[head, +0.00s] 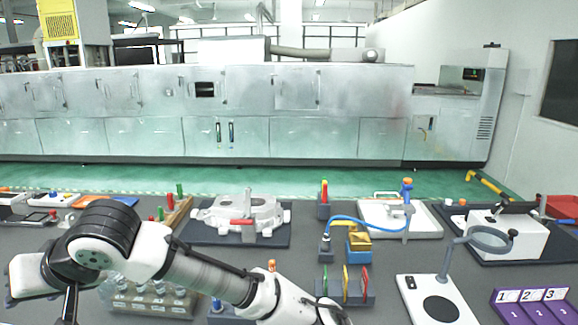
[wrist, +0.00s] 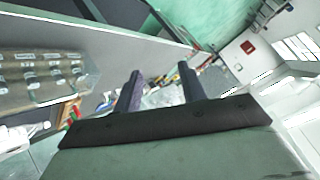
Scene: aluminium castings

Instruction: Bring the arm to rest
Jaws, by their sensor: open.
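My arm (head: 205,275) is white and black and reaches across the lower left of the head view, above the near part of the grey table. In the wrist view my gripper (wrist: 160,82) has its two dark fingers spread apart, with nothing between them. I cannot make out the fingers clearly in the head view. The wrist view is tilted, with table things far beyond the fingertips.
The grey table (head: 130,235) holds a white casting (head: 243,215) on a dark plate. A rack of vials (head: 150,297) lies close beneath my arm. A ring stand (head: 440,295) and purple numbered bins (head: 530,305) stand at right.

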